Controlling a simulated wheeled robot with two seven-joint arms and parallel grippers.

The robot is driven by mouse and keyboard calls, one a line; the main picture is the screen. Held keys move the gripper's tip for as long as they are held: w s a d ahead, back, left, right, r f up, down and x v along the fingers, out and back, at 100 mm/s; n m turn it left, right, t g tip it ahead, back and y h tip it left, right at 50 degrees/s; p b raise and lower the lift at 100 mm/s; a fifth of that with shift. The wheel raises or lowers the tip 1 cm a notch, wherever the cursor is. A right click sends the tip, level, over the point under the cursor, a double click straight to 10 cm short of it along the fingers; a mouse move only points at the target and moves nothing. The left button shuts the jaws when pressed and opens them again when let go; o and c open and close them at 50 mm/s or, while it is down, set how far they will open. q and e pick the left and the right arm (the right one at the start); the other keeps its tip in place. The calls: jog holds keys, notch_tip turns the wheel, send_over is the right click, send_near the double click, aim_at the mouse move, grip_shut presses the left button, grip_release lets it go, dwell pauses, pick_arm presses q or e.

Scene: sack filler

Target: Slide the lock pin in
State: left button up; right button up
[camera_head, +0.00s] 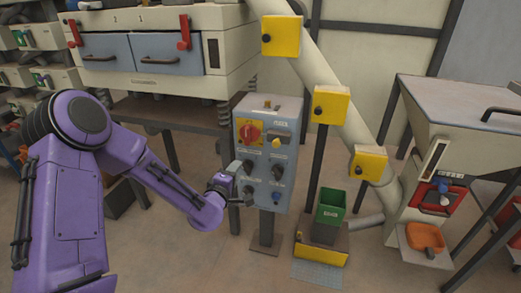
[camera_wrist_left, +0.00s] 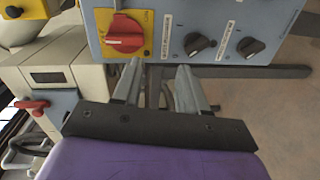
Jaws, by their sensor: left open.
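The grey-blue control box (camera_head: 262,165) stands on a post in the middle of the head view. It carries a red rotary switch (camera_head: 250,132) on a yellow plate and several dark knobs. The red switch also shows in the wrist view (camera_wrist_left: 125,34), with two dark knobs to its right. My left gripper (camera_head: 236,180) is at the box's left front, its fingers partly hidden in the head view. In the wrist view its two fingers (camera_wrist_left: 160,85) are apart with nothing between them. I cannot make out which part is the lock pin. My right gripper is out of view.
A cream machine with two grey-blue drawers (camera_head: 133,57) and red handles is at the upper left. A yellow-fronted stand with a green bin (camera_head: 332,207) is right of the box. A hopper machine with an orange scoop (camera_head: 425,236) stands farther right.

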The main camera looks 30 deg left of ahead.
pick_arm(q)
jog(key=s+d+f+m+g, duration=0.1)
jog(key=s+f, duration=0.2)
jog(key=f, duration=0.2)
jog(key=s+d+f+m+g, duration=0.2)
jog(key=s+f, duration=0.1)
jog(key=f, duration=0.2)
jog(key=s+d+f+m+g+h, duration=0.1)
jog(key=s+d+f+m+g, duration=0.1)
jog(key=f, duration=0.3)
jog(key=shift+s+d+f, duration=0.1)
jog(key=shift+s+f, duration=0.1)
jog(key=shift+s, duration=0.25)
jog(key=shift+s+f, duration=0.2)
jog(key=shift+s, duration=0.25)
grip_shut()
jog(key=s+d+f+m+g, duration=0.1)
jog(key=s+f+m+g, duration=0.3)
jog(key=s, duration=0.8)
jog(key=s+d+f+m+g, duration=0.1)
jog(key=s+f+m+g, duration=0.2)
jog(key=s+f, duration=0.5)
jog(key=s+g, duration=0.1)
jog(key=s, duration=0.3)
jog(key=shift+s+d+m+y, duration=0.2)
jog(key=shift+d+m+y, duration=0.1)
jog(key=shift+d+m, duration=0.1)
